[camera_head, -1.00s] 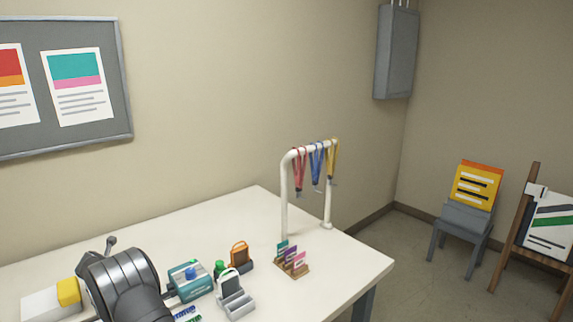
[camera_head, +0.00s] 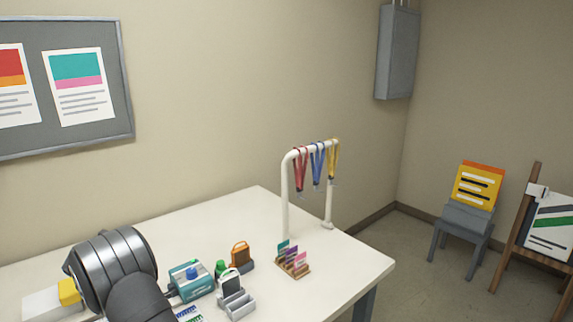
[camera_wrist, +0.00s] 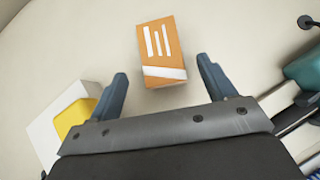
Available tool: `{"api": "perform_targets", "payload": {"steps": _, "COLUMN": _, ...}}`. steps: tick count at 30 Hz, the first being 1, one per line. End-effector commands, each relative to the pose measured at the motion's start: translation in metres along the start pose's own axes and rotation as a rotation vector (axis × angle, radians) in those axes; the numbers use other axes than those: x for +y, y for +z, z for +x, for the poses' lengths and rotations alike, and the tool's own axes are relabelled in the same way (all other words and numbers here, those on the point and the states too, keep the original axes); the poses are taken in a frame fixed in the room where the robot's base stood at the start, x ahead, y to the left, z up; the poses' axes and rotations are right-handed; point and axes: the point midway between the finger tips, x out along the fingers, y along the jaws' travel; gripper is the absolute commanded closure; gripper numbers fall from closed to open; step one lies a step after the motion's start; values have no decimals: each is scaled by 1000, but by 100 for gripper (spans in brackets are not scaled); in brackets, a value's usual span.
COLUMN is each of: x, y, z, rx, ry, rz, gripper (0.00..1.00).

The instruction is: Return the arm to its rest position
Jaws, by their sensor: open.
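My gripper (camera_wrist: 162,65) is open in the wrist view, with its two blue-grey fingers spread apart and nothing held. An orange card or small box (camera_wrist: 158,55) with white stripes lies on the white table beyond and between the fingertips. I cannot tell how far below them it is. In the head view my dark, ribbed arm fills the lower left above the table (camera_head: 215,225), and the gripper itself is out of that view.
A white block with a yellow part (camera_head: 69,291) stands left of my arm. A teal device (camera_head: 190,280), a phone-like stand (camera_head: 232,285), an orange item (camera_head: 241,254) and a card rack (camera_head: 293,262) stand to the right. A white lanyard rail (camera_head: 285,205) rises behind. The table's back is clear.

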Motion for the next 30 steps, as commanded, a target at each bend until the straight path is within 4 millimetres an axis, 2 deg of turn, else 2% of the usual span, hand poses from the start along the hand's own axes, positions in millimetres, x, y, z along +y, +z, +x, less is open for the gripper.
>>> {"api": "perform_targets", "payload": {"steps": 8, "x": 0, "y": 1, "z": -46, "rx": -1, "ry": 2, "rz": 0, "gripper": 24}}
{"api": "perform_targets", "payload": {"steps": 12, "x": -1, "y": -1, "z": -19, "rx": 2, "ry": -2, "rz": 2, "gripper": 24}}
{"api": "perform_targets", "payload": {"steps": 30, "x": 0, "y": -1, "z": 71, "rx": 1, "ry": -1, "rz": 2, "gripper": 24}}
